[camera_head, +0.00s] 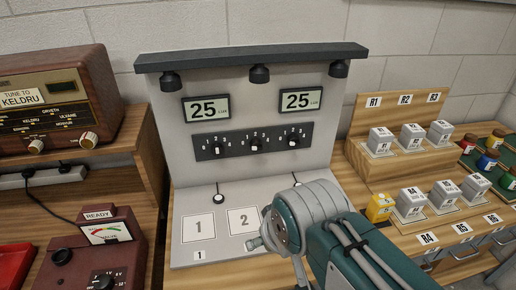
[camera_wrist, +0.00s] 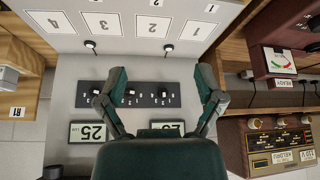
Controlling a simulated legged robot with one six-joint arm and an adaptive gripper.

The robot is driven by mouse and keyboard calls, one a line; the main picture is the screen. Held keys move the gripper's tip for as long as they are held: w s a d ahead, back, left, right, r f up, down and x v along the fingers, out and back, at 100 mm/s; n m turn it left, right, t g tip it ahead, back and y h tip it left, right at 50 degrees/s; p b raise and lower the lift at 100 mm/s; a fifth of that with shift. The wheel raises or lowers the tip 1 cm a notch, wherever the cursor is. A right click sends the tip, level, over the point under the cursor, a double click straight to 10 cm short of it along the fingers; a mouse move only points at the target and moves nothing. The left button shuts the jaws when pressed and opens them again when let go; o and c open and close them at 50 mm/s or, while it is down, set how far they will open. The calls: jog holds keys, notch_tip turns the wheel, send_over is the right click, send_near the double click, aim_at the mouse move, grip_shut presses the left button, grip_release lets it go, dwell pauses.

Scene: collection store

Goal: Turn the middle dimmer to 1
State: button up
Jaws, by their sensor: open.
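The black dimmer strip (camera_head: 252,141) is on the grey upright panel and carries three knobs in a row, with small numbers around them. The middle dimmer (camera_head: 255,146) sits between the left dimmer (camera_head: 217,149) and the right dimmer (camera_head: 293,142). Its exact setting is too small to read. In the wrist view the strip appears upside down, with the middle dimmer (camera_wrist: 131,92) between my finger tips. My gripper (camera_wrist: 163,86) is open and empty, its fingers spread wide in front of the strip. In the head view my arm hides the fingers.
Two displays (camera_head: 206,108) (camera_head: 301,100) above the strip both read 25. Lamps (camera_head: 259,74) hang under the dark top ledge. Numbered plates (camera_head: 198,227) lie on the base. A red radio (camera_head: 60,100) stands left; grey blocks on a wooden stand (camera_head: 360,155) stand right.

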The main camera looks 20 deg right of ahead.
jog(key=shift+w, duration=0.1)
jog(key=m+t+h, duration=0.1)
jog(key=t+h, duration=0.4)
jog(key=t, duration=0.7)
send_near(257, 150)
jog(key=x, duration=1)
jog(key=shift+w, duration=0.25)
jog(key=c, duration=1.1)
